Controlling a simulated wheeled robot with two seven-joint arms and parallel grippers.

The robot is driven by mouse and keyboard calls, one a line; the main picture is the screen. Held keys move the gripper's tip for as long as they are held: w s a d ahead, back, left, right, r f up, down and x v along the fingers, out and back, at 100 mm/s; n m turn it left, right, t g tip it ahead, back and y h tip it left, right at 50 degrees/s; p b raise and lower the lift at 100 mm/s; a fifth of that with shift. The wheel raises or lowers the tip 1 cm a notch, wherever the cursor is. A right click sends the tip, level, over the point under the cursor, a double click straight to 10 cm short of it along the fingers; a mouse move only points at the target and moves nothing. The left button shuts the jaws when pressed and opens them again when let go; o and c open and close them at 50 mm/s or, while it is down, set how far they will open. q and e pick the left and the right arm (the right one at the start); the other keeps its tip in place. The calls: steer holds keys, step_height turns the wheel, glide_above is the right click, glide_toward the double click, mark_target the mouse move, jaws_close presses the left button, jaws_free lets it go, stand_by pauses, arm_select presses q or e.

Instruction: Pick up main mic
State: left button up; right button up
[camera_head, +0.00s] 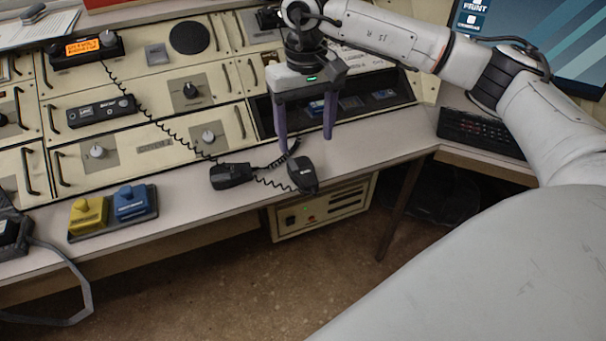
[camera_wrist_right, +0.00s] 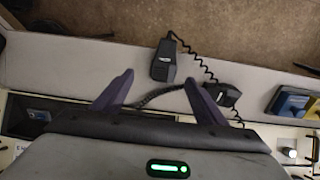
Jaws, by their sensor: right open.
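Two black hand microphones with coiled cords lie on the grey desk ledge, and I cannot tell which is the main mic. The right-hand microphone (camera_head: 302,172) lies near the ledge's front edge; it also shows in the right wrist view (camera_wrist_right: 163,60). The left-hand microphone (camera_head: 231,175) lies apart from it and also shows in the wrist view (camera_wrist_right: 222,94). My right gripper (camera_head: 306,140) is open and empty, its fingers pointing down above the ledge, close to the right-hand microphone. In the wrist view its fingertips (camera_wrist_right: 159,78) frame the area beside that microphone. My left gripper is out of view.
A yellow button box (camera_head: 88,214) and a blue one (camera_head: 131,202) sit on a dark base at the left. Console panels with knobs and handles rise behind the ledge. A black keyboard (camera_head: 482,133) lies at the right. Open floor lies in front.

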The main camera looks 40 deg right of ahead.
mark_target(303, 169)
step_height(303, 169, down, 4)
steer(key=shift+s+a+r, duration=0.1)
steer(key=shift+a+r, duration=0.05)
steer(key=f, duration=0.3)
steer(key=shift+s+a+f, duration=0.15)
steer(key=shift+a+f, duration=0.15)
steer(key=shift+f, duration=0.45)
